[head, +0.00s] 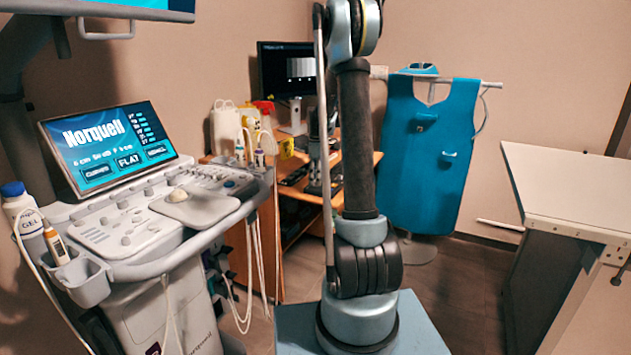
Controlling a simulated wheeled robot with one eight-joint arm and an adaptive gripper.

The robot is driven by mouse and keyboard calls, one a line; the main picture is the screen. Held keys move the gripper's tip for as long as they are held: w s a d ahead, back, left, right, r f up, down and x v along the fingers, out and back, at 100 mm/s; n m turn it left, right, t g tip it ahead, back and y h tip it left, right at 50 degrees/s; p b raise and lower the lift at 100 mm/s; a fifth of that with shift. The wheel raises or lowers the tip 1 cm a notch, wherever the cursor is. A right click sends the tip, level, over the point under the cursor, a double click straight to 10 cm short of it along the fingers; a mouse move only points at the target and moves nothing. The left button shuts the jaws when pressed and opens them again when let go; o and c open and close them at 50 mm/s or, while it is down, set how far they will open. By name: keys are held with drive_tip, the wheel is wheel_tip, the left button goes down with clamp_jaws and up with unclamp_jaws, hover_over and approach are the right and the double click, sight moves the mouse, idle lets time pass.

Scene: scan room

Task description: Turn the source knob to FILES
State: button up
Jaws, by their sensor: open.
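The ultrasound console (185,215) stands at the left with a sloped control panel. Its panel carries several small knobs and buttons and a round pale ball or dial (178,195). I cannot make out a knob marked source, nor the word FILES, at this size. The console's tilted screen (105,148) is lit blue, with "Norquell" at the top and a row of boxes below, the middle one reading FLAT. My arm rises in the middle of the head view and leaves it at the top. My gripper does not clearly show.
A wooden desk (292,226) behind my arm holds a dark monitor (285,68) and a dark upright device (313,150), partly hidden. Bottles (225,125) stand at its left. A blue apron (428,155) hangs behind. A pale table (570,190) is at the right. Cables hang from the console.

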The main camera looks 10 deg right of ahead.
drive_tip(key=shift+f, duration=0.35)
drive_tip(key=shift+c, duration=0.6)
drive_tip(key=c, duration=1)
drive_tip(key=shift+o, duration=0.2)
